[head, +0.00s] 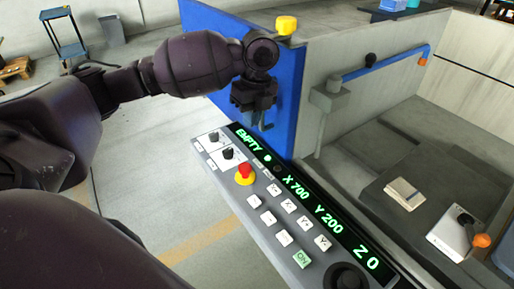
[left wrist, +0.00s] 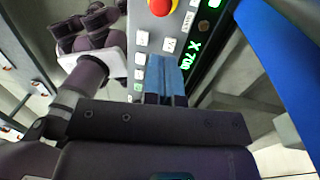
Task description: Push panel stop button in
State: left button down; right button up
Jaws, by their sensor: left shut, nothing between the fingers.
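The stop button (head: 245,171) is a red mushroom head on a yellow collar, on the sloped grey control panel (head: 232,195). It stands proud of the panel in the head view. In the left wrist view the red button (left wrist: 161,6) is cut by the top edge. My left gripper (head: 266,124) is shut and empty. It is apart from the button, above and beyond it in the head view, near the panel's far edge and the blue wall. Its blue fingertips (left wrist: 166,70) show together in the left wrist view. My right gripper is not seen.
A green-lit display (head: 330,220) runs along the panel. Two black knobs, several white keys and a green ON key (head: 302,259) surround the button. A blue machine wall (head: 285,95) stands close beside my left gripper. Open floor lies left of the panel.

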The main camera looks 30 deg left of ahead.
pick_arm(q)
jog(key=shift+w, duration=0.1)
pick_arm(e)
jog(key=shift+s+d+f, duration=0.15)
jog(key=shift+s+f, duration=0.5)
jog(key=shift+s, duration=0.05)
pick_arm(q)
jog(key=b, duration=0.2)
send_near(246, 166)
jog(key=f, duration=0.6)
jog(key=shift+s+a+f, duration=0.25)
jog(key=shift+s+a, duration=0.05)
jog(key=shift+s, duration=0.1)
jog(key=shift+f, duration=0.5)
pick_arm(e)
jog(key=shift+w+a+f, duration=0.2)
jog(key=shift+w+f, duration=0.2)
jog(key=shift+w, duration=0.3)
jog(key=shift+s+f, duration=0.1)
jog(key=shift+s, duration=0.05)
